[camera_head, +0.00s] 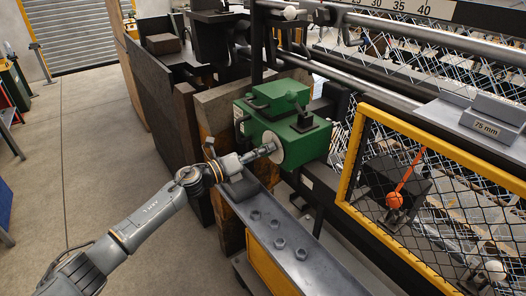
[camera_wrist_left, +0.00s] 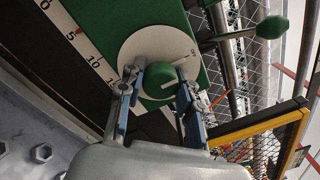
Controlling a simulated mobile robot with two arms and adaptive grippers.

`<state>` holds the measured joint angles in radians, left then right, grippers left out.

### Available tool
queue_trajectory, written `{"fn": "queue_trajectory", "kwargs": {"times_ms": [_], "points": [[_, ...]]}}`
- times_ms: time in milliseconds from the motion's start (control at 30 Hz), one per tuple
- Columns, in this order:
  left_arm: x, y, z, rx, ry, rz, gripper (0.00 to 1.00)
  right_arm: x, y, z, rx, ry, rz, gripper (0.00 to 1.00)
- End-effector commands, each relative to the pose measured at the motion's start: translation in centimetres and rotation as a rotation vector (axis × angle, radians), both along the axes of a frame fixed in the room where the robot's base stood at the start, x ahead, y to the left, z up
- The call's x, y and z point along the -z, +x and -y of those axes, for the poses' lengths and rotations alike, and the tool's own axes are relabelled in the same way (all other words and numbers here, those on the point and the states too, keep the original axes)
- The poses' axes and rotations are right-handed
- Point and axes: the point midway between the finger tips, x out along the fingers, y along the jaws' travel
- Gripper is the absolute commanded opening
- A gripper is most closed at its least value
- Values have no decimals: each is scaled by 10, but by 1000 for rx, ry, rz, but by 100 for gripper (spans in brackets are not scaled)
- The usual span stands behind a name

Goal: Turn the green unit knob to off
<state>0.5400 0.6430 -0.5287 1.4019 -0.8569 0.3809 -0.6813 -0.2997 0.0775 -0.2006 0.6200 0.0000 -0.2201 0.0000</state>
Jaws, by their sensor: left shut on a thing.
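The green unit (camera_head: 270,121) sits on the machine beside the grey rail in the head view. Its round white dial plate (camera_wrist_left: 157,50) faces my left gripper, and the green knob (camera_wrist_left: 160,81) stands at the dial's middle with a white mark on it. My left gripper (camera_wrist_left: 160,92) has one finger on each side of the knob and is shut on it. In the head view the left gripper (camera_head: 262,151) reaches the dial from the left, and the knob is hidden there. A scale with numbers (camera_wrist_left: 75,32) runs beside the dial. My right gripper is not in view.
A grey rail with several bolts (camera_head: 290,241) runs below the unit. A yellow-framed mesh guard (camera_head: 358,150) stands to the right, with an orange lever (camera_head: 395,199) behind it. A grey block marked 75 mm (camera_head: 490,119) lies at the right.

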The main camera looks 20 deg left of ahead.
Motion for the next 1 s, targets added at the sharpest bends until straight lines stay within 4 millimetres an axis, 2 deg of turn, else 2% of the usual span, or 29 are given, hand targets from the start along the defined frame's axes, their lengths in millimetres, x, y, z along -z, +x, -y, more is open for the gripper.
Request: {"fn": "queue_trajectory", "kwargs": {"times_ms": [33,100,133,533,1000], "points": [[0,0,0,0,-2,-1,40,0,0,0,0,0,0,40],[0,0,0,0,-2,-1,55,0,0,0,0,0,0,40],[0,0,0,0,-2,-1,58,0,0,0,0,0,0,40],[2,-6,-6,-1,1,-2,58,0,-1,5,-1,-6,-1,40],[6,-77,-62,-1,1,-3,58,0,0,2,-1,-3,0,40]]}}
